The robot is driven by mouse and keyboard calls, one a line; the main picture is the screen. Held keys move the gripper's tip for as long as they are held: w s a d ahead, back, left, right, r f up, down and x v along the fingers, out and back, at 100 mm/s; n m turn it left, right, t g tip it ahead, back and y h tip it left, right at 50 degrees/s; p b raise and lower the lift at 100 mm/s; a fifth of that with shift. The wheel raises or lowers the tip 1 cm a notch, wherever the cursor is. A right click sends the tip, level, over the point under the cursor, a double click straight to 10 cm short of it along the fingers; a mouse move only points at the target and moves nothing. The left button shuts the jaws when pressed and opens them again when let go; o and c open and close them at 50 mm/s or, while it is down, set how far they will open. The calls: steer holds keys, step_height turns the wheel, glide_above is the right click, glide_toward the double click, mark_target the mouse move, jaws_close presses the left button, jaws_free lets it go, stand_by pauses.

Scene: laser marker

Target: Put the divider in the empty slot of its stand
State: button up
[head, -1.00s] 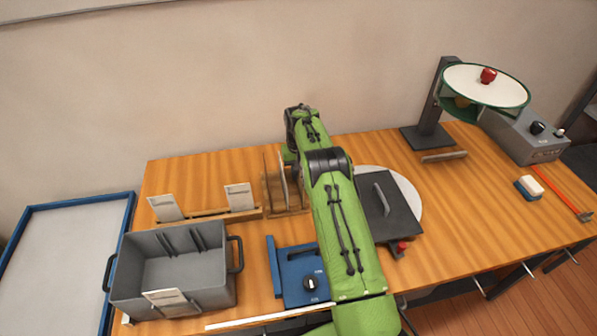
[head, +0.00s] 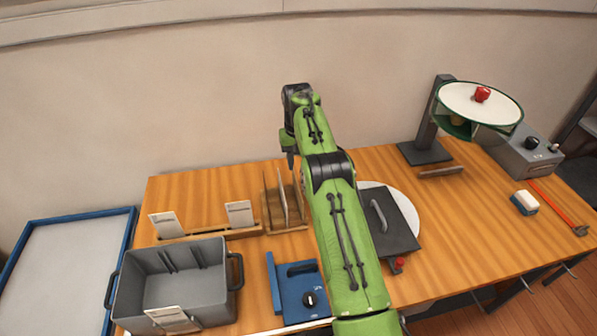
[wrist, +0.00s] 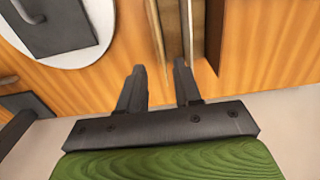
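The wooden stand (head: 289,228) is on the table left of my arm, with upright wooden panels. A thin pale panel, apparently the divider (head: 283,196), stands upright among them. The stand's panels also show at the top of the wrist view (wrist: 213,30), with a pale strip (wrist: 172,25) between brown ones. My gripper (wrist: 160,68) is open, with nothing between its fingers. In the head view it is above and behind the stand, its dark fingers (head: 291,158) pointing down. My arm hides part of the stand's right side. I cannot tell which slot is empty.
A grey bin (head: 175,290) and a holder with white cards (head: 238,213) are at left. A blue device (head: 305,295) lies in front of the stand. A dark plate with a handle (head: 395,235) rests on a white disc at right.

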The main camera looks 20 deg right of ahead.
steer(key=s+a+r+n+t, duration=0.1)
steer(key=s+a+r, duration=0.4)
steer(key=r, duration=0.5)
steer(key=s+a+r+t, duration=0.2)
steer(key=s+r, duration=0.6)
steer(key=r, duration=0.2)
steer(key=s+a+r+t, duration=0.1)
steer(key=s+a, duration=0.1)
steer(key=s, duration=0.5)
steer(key=s+a+r, duration=0.2)
steer(key=s, duration=0.5)
steer(key=s+f, duration=0.3)
steer(key=s, duration=0.3)
steer(key=s+f+n+t, duration=0.1)
steer(key=s+f, duration=0.2)
steer(key=s, duration=0.3)
steer(key=shift+s+a+f+t, duration=0.25)
steer(key=shift+a+f+t, duration=0.05)
steer(key=shift+a+f, duration=0.05)
steer(key=shift+s+a+f+b, duration=0.1)
steer(key=shift+f+b, duration=0.25)
steer(key=shift+b, duration=0.1)
